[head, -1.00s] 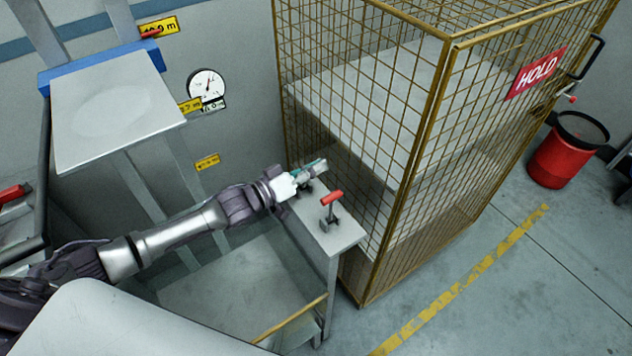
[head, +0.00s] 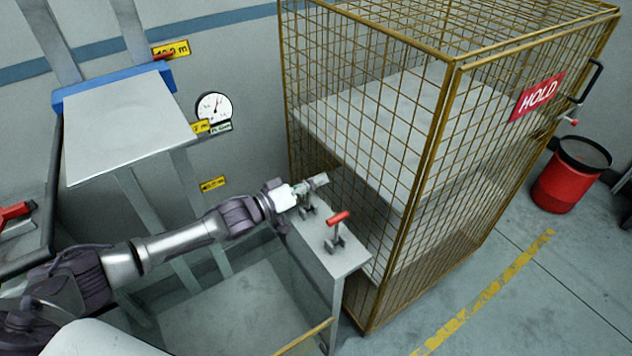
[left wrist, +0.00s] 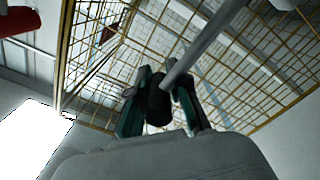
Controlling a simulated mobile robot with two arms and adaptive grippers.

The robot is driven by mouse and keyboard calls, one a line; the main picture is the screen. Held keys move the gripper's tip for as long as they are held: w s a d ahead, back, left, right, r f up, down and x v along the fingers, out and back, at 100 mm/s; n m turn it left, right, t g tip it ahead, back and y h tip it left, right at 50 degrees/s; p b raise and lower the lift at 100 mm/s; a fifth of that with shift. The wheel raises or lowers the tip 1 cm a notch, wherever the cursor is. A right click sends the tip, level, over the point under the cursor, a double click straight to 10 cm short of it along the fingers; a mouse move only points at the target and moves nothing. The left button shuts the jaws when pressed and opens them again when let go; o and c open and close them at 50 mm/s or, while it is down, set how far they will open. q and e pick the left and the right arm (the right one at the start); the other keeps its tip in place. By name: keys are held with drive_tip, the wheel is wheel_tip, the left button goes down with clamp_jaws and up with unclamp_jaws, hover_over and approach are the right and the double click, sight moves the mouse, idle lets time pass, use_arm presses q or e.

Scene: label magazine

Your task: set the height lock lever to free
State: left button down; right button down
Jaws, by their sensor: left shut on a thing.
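Two levers stand on a narrow grey pedestal (head: 345,262). The front one has a red handle (head: 338,218) and is clear of my gripper. My left gripper (head: 316,182) is at the rear lever (head: 307,209), whose handle is mostly hidden by the fingers in the head view. In the left wrist view, the teal fingers (left wrist: 160,108) are shut on either side of a dark grip (left wrist: 158,103) with a grey metal rod running up and right. I see no readable marking telling which lever is the height lock. My right gripper is in neither view.
A yellow mesh cage (head: 450,130) with a HOLD sign (head: 537,97) stands close behind the pedestal. A round gauge (head: 213,107) and yellow labels are on the wall. A red bin (head: 570,178) stands at the right. The floor before the cage is clear.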

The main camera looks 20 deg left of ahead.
use_arm(q)
drive_tip(key=c, duration=1.1)
unclamp_jaws()
drive_tip(key=shift+a, duration=0.1)
drive_tip(key=v, duration=0.7)
drive_tip(key=shift+a, duration=0.15)
drive_tip(key=shift+s, duration=0.15)
